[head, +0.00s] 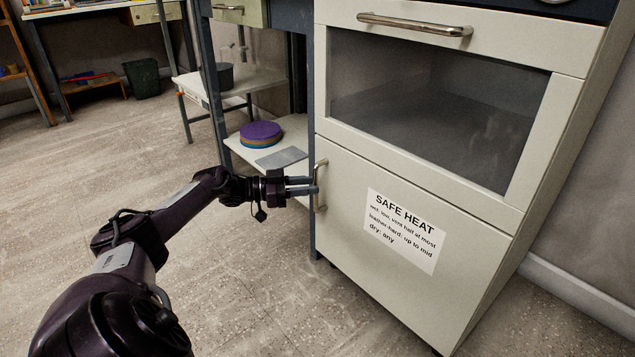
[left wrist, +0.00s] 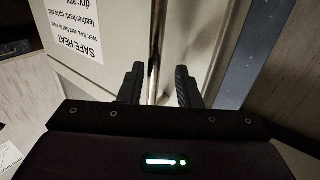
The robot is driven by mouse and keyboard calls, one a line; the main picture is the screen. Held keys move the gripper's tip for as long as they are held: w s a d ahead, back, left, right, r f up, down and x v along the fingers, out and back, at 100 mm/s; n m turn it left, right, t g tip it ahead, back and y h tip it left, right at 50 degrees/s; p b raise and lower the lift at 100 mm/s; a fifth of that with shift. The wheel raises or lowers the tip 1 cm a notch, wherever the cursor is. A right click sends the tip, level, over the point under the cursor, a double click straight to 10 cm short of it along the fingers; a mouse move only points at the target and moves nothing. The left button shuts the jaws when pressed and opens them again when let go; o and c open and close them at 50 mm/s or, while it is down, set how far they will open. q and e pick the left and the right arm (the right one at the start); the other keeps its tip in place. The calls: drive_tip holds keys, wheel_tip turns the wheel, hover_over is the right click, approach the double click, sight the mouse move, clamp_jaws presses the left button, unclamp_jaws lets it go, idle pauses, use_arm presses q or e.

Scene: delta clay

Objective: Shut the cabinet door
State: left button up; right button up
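The white cabinet's lower door (head: 405,285) carries a "SAFE HEAT" label (head: 403,229) and has an upright metal handle (head: 321,172) at its left edge. In the head view the door looks flush or nearly flush with the cabinet front; a small gap cannot be ruled out. My left gripper (head: 303,186) is at the handle. In the left wrist view its two fingers (left wrist: 160,86) stand apart, with the handle bar (left wrist: 153,70) between them, closer to the left finger. Whether a finger touches the bar is unclear. My right gripper is out of view.
Above the door is a glass-fronted panel (head: 430,110) with a horizontal handle (head: 415,24). A dark-framed shelf unit with stacked round discs (head: 261,134) stands directly left of the cabinet. The floor (head: 240,290) in front is clear.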

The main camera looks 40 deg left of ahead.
use_arm(q)
drive_tip(key=p+v, duration=0.1)
drive_tip(key=v, duration=0.4)
drive_tip(key=shift+s, duration=0.2)
